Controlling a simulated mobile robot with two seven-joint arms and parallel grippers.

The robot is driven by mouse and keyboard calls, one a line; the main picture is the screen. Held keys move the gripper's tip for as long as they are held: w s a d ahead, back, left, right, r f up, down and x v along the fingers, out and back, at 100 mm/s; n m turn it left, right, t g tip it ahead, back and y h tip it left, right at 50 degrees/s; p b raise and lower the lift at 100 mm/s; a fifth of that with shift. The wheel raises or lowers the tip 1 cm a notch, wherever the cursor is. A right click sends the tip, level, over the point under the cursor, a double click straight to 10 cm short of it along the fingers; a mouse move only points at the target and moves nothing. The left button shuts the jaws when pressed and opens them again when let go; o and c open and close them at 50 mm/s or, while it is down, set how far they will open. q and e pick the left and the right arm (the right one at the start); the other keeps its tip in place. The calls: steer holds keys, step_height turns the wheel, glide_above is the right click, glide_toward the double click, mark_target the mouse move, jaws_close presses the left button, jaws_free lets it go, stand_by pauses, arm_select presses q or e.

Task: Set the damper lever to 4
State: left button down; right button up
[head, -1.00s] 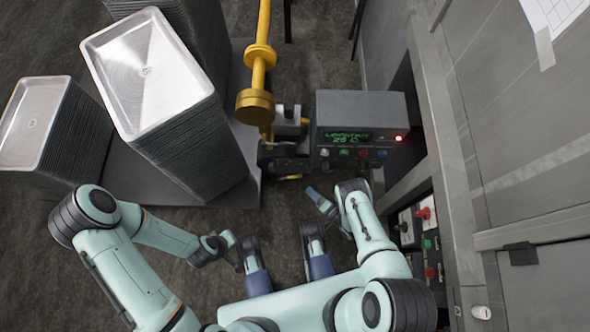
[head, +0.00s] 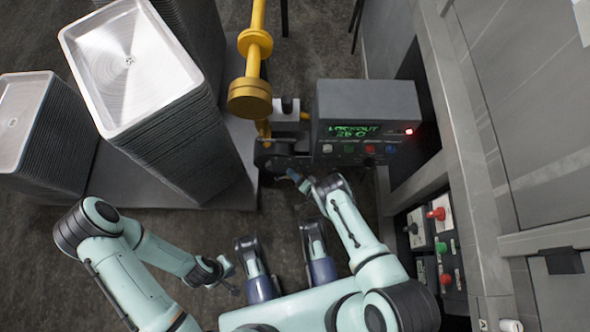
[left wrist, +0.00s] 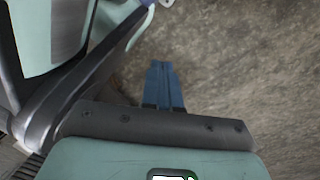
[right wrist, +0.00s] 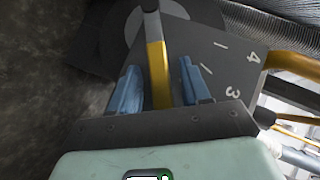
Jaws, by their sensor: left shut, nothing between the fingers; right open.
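The damper lever (right wrist: 158,75), a bar with a yellow section and a grey end, stands between the fingers of my open right gripper (right wrist: 160,85) in the right wrist view. The fingers flank it with a gap on each side. Behind it is a dark scale plate (right wrist: 205,50) with white ticks and the numerals 3 and 4 to the lever's right. Other numerals are not visible. In the head view my right gripper (head: 294,176) is just below the machine front, and the lever is hard to make out. My left gripper (left wrist: 164,85) is shut and empty above the floor.
A grey control box (head: 368,105) with a green lockout display and a red light stands above the right gripper. A yellow post (head: 250,95) is beside it. Pan stacks (head: 130,65) stand left. A button panel (head: 440,245) is on the right.

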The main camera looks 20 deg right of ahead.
arm_select(q)
steer(key=shift+s+f, duration=0.15)
steer(key=shift+s, duration=0.15)
arm_select(e)
steer(key=shift+w+a, duration=0.1)
steer(key=shift+w, duration=0.05)
jaws_close()
arm_select(q)
steer(key=shift+w, duration=0.1)
